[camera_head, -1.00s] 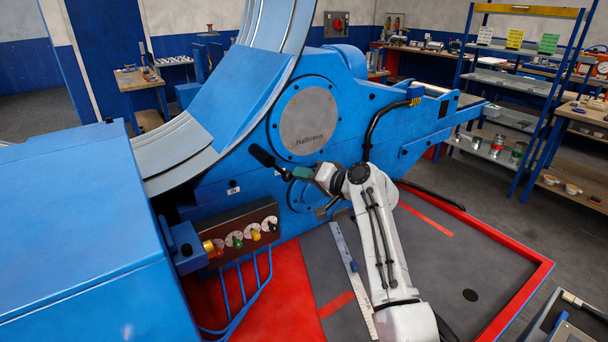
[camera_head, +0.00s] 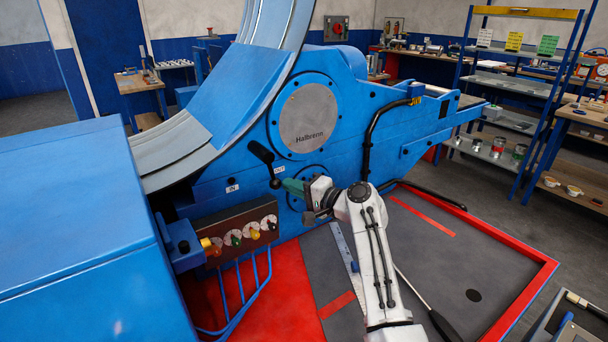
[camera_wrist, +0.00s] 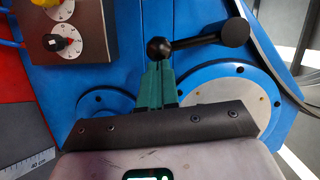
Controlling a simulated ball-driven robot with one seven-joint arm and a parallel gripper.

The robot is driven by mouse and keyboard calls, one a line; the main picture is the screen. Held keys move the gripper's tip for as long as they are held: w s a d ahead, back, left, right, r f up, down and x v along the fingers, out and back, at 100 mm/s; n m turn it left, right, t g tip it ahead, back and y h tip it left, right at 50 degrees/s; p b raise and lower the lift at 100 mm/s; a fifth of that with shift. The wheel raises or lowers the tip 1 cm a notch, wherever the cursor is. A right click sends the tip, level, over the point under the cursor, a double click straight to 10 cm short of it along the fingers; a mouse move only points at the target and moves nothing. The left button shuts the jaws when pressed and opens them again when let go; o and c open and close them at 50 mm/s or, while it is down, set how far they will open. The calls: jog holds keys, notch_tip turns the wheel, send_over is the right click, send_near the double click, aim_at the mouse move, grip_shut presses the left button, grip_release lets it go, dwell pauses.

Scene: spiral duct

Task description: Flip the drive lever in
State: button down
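The drive lever (camera_head: 267,168) is a black rod on the blue machine's side. Its thick black end is at the upper left and a round ball knob (camera_head: 275,184) is at the lower right. The knob is just below the OUT label (camera_head: 279,168), right of the IN label (camera_head: 232,188). My gripper (camera_head: 287,186), with green fingers, is right beside the knob. In the wrist view the fingers (camera_wrist: 159,72) are together, their tips at the ball knob (camera_wrist: 158,49); they seem to touch it, not enclose it. The thick end (camera_wrist: 236,32) shows to the right.
A dark panel with several coloured knobs (camera_head: 240,232) is at the lower left of the lever. A round Halbrenn disc (camera_head: 308,118) is above right. A curved black pipe (camera_head: 372,135) rises farther right. A ruler (camera_head: 343,246) lies on the grey floor mat.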

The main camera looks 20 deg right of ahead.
jog(key=m, duration=0.1)
jog(key=a+m, duration=0.1)
jog(key=a+f, duration=0.1)
jog(key=shift+s+a+m+t+y, duration=0.15)
jog(key=shift+s+m+t+y, duration=0.15)
jog(key=shift+s+m, duration=0.1)
jog(key=shift+s+a+m+t, duration=0.2)
jog(key=shift+a+m+t, duration=0.1)
jog(key=shift+a+m, duration=0.55)
jog(key=shift+s+a+m+t, duration=0.25)
jog(key=shift+a+m, duration=0.25)
jog(key=shift+m, duration=0.55)
jog(key=shift+f, duration=0.1)
